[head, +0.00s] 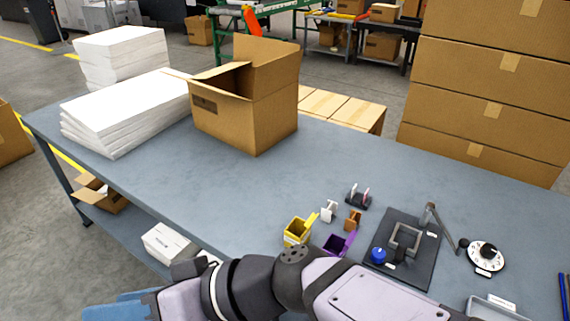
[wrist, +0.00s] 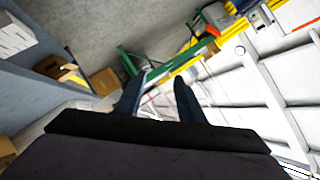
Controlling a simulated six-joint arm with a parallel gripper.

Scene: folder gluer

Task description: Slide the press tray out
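A small press (head: 404,241) stands at the right front of the blue-grey table. It has a dark base plate, a grey square frame, a raised grey lever (head: 432,215) and a blue knob (head: 378,255). I cannot clearly tell its tray apart from the frame. My gripper (wrist: 160,82) shows in the wrist view with its two dark fingers apart and nothing between them. It points away from the tabletop, toward the room, and the press is not in that view. In the head view my arm crosses the bottom edge, in front of the press; the fingers cannot be made out there.
Left of the press are a yellow bin (head: 298,232), a purple bin (head: 338,244) and small holders. A white dial (head: 486,256) is at its right, a grey tray (head: 492,308) nearer. An open carton (head: 247,105) and paper stacks (head: 125,105) stand farther left. Mid-table is clear.

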